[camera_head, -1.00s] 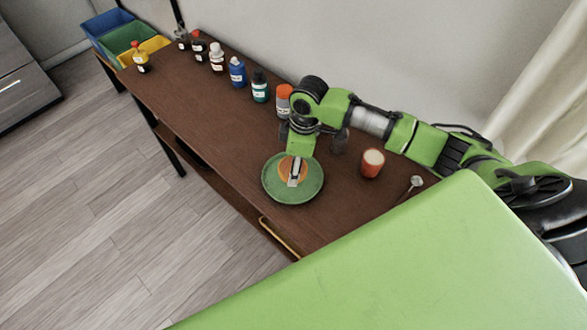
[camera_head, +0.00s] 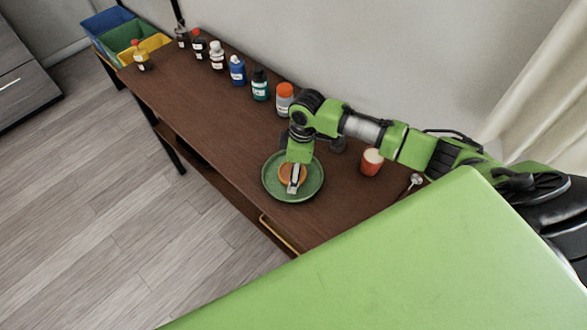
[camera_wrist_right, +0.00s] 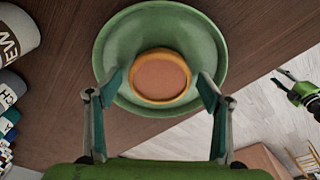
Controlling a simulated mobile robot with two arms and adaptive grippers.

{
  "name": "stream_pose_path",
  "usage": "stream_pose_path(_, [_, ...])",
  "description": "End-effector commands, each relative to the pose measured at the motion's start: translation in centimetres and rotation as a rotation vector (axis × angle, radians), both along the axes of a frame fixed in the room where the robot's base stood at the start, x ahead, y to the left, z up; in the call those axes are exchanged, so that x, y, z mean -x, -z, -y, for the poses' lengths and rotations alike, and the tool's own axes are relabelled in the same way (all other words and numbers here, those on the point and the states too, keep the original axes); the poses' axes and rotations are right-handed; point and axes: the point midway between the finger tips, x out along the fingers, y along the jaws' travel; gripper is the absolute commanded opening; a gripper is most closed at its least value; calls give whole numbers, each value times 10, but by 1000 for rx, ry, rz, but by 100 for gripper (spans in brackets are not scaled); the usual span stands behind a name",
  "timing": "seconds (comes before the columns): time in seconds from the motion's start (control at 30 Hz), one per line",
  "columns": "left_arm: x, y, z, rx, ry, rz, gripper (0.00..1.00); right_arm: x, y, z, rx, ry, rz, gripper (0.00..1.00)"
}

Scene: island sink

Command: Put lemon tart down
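The lemon tart (camera_head: 284,178), a round tan tart with an orange-brown crust, is over the middle of a green plate (camera_head: 312,190) on the brown table. In the right wrist view the tart (camera_wrist_right: 160,75) appears within the rim of the plate (camera_wrist_right: 112,40). My right gripper (camera_wrist_right: 160,76) has its fingers spread on either side of the tart, with a visible gap at each side. It points down over the plate. In the right wrist view, part of what looks like my left gripper (camera_wrist_right: 283,79) shows at the right edge, away from the table; its opening is unclear.
An orange-red cup (camera_head: 371,163) and a small metal utensil (camera_head: 414,182) are right of the plate. Several bottles, including an orange-capped one (camera_head: 284,99), line the back edge. Coloured bins (camera_head: 125,38) stand at the far left. The table left of the plate is clear.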

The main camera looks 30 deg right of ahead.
Motion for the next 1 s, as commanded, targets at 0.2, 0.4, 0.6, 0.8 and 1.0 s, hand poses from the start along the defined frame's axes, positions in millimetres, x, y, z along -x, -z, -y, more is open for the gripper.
stream_pose_path(0.2, [-1,0,0,0,0,1,40,0,-1,0,1,0,1,72])
stream_pose_path(0.4, [-1,2,0,0,0,1,40,-1,-18,2,0,0,4,72])
stream_pose_path(0.6, [-1,8,0,0,0,2,40,2,-59,7,1,0,5,72])
stream_pose_path(0.8, [-1,12,0,0,0,2,40,5,-99,10,1,-1,3,72])
stream_pose_path(1.0, [-1,14,0,-1,0,2,40,6,-119,12,0,1,1,72])
